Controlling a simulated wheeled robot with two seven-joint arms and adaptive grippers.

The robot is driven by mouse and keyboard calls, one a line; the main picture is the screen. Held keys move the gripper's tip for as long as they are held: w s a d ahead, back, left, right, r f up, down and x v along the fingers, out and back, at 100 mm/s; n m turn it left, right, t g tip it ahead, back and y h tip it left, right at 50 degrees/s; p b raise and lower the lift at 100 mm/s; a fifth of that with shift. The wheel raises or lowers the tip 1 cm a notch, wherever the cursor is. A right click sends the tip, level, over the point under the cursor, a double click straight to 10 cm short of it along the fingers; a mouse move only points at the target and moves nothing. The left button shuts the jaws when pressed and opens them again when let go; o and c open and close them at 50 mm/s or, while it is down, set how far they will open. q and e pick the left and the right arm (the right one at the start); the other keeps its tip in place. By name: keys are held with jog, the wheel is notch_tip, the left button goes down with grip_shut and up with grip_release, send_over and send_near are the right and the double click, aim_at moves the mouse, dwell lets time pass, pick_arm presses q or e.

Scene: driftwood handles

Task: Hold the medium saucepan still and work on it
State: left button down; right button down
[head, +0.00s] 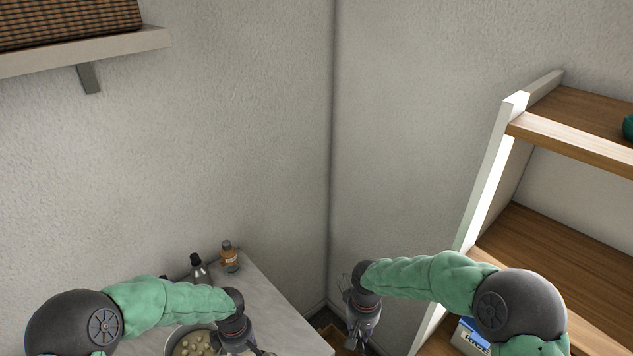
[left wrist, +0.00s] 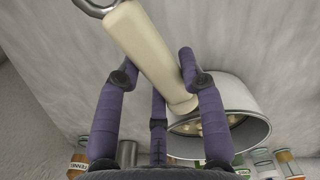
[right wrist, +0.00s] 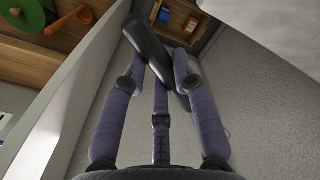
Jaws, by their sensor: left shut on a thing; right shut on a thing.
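The medium saucepan (head: 170,346) is at the bottom of the head view on the grey counter, with pale chunks inside. In the left wrist view its pale metal body (left wrist: 238,92) and cream handle (left wrist: 150,50) show. My left gripper (head: 248,345) is shut on that handle; it also shows in the left wrist view (left wrist: 158,70). My right gripper (head: 362,338) is to the right, beyond the counter's edge and apart from the pan. It is shut on a dark-handled tool (right wrist: 150,42). Thin wire loops (head: 346,284) by this gripper look like a whisk's; the tool's far end is hidden in the right wrist view.
A brown bottle (head: 230,258) and a dark-capped bottle (head: 198,268) stand at the back of the counter (head: 285,318). A wooden shelf unit (head: 560,130) stands on the right, with a blue box (head: 470,336) low down. A wall shelf (head: 120,45) is at upper left.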

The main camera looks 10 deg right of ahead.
jog(key=w+a+r+m+g+y, duration=0.1)
jog(key=w+a+r+m+g, duration=0.2)
jog(key=a, duration=0.5)
jog(key=w+a+r+m+g+y, duration=0.1)
jog(key=w+a+r+m+y, duration=0.2)
jog(key=a, duration=0.5)
jog(key=w+a+r+m+g, duration=0.1)
jog(key=w+a+r+m, duration=0.2)
jog(key=a+r, duration=0.3)
jog(key=s+a+r+m+y, duration=0.2)
jog(key=a+r+y, duration=0.1)
jog(key=a, duration=0.6)
jog(key=s+a+r+m+y, duration=0.2)
jog(key=a+r+y, duration=0.1)
jog(key=a, duration=0.7)
jog(key=s+a+r+m+y, duration=0.2)
jog(key=s+a+r+y, duration=0.1)
jog(key=a, duration=0.6)
notch_tip(320, 180, down, 11)
jog(key=shift+w+f, duration=0.2)
jog(key=shift+a, duration=0.1)
